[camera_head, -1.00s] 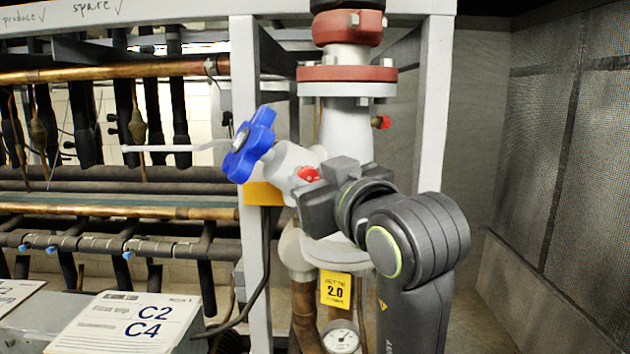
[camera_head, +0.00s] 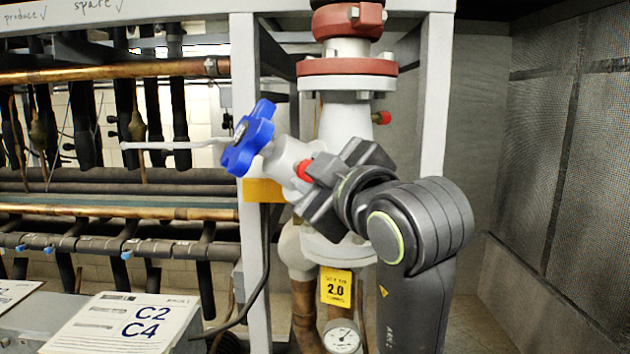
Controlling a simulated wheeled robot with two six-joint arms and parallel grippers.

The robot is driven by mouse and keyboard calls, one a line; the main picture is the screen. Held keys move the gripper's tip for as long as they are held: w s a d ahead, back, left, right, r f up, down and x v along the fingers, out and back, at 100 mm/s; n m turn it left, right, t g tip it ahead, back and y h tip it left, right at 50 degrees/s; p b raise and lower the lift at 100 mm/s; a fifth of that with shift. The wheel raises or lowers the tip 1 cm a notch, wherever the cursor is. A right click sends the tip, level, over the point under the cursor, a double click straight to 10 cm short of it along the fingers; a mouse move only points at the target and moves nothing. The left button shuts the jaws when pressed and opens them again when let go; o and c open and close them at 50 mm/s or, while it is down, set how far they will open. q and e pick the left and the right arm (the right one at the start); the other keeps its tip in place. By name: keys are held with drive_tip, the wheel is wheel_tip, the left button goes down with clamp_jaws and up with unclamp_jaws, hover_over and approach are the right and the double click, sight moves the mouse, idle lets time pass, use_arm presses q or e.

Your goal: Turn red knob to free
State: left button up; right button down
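The red knob (camera_head: 304,170) sits on the side of the grey-white valve body, just right of the blue handwheel (camera_head: 249,138). Only part of it shows at the tip of my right gripper (camera_head: 318,180), which comes in from the lower right. The gripper is tilted and its fingers are at the knob, partly covering it. I cannot tell whether the fingers are closed on the knob. Another small red knob (camera_head: 382,118) is on the right side of the pipe, apart from the gripper. My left gripper is not in view.
A white frame post (camera_head: 249,60) stands left of the valve. A yellow 2.0 tag (camera_head: 336,287) and a gauge (camera_head: 342,337) are below. Copper and black pipes fill the left. A mesh panel (camera_head: 570,150) stands at the right.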

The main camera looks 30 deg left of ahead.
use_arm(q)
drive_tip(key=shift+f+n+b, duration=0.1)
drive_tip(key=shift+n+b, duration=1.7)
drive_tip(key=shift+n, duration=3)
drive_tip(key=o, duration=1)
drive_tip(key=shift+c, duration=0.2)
